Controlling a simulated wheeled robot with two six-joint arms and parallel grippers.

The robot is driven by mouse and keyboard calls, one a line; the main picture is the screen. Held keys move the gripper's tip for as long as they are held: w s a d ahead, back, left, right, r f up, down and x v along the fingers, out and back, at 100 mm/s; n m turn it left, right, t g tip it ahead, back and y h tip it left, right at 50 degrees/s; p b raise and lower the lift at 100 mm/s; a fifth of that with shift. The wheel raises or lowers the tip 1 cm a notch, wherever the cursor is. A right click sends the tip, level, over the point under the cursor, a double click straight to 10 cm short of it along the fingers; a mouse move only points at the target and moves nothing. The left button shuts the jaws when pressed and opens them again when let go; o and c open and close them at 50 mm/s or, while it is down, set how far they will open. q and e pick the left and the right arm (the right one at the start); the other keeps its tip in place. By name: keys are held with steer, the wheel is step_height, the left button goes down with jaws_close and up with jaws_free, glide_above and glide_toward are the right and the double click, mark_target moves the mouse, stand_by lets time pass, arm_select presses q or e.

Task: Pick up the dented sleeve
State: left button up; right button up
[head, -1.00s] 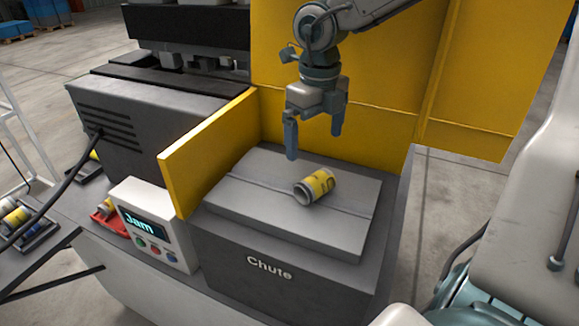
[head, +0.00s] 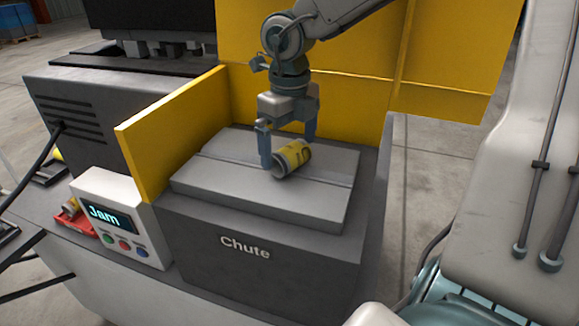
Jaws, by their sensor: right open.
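The sleeve (head: 293,158), a small yellow and silver cylinder with dark marking, lies on its side on the grey top of the chute (head: 210,184). Its open end faces the lower left; I cannot make out a dent from here. My right gripper (head: 287,153) is open and points down at the sleeve. Its left finger is beside the sleeve's open end in the picture, and its right finger comes down behind the sleeve's far end. I cannot tell whether either finger touches it. My left gripper is not in view.
A yellow side panel (head: 170,135) stands left of the chute top, and a tall yellow guard (head: 350,60) stands behind. A control box (head: 120,222) reading "Jam" is at the left, near a red tray (head: 82,222). The chute top around the sleeve is clear.

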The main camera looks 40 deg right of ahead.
step_height(320, 180, down, 2)
steer(key=shift+w+f+b, duration=0.1)
steer(key=shift+f+b, duration=0.05)
steer(key=shift+b, duration=0.4)
steer(key=shift+c, duration=0.2)
steer(key=c, duration=1.3)
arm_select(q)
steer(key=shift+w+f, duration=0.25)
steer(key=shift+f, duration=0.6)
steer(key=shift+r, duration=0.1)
arm_select(e)
steer(key=shift+r, duration=0.2)
